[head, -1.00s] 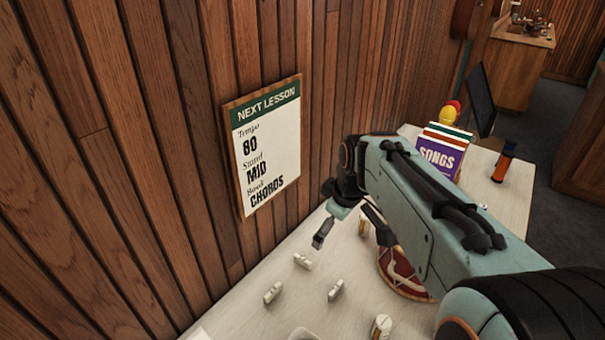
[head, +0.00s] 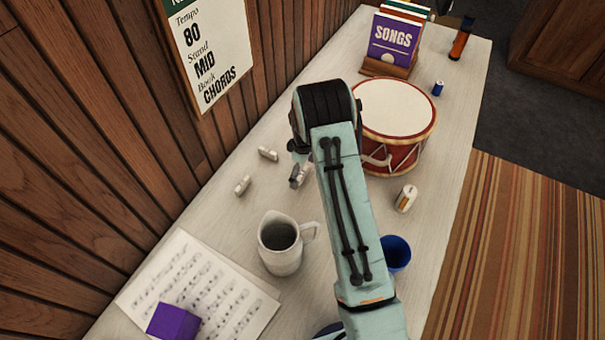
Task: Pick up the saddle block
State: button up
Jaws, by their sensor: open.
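Several small pale blocks lie on the light wooden table, and I cannot tell by label which is the saddle block. One pale block (head: 268,153) lies near the wall, and another pale block (head: 242,185) lies to its lower left. A third pale block (head: 299,179) is just under my gripper, partly hidden by the fingers and arm. My gripper (head: 298,162) points down over this third block, with its fingers mostly hidden behind my wrist. It is open, and I cannot tell whether it touches the block.
A red drum (head: 395,105) stands right of my wrist. A songbook rack (head: 392,65) stands at the back.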

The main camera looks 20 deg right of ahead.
jog(key=shift+f, duration=0.2)
jog(key=c, duration=1)
jog(key=shift+c, duration=0.2)
jog(key=shift+r, duration=0.1)
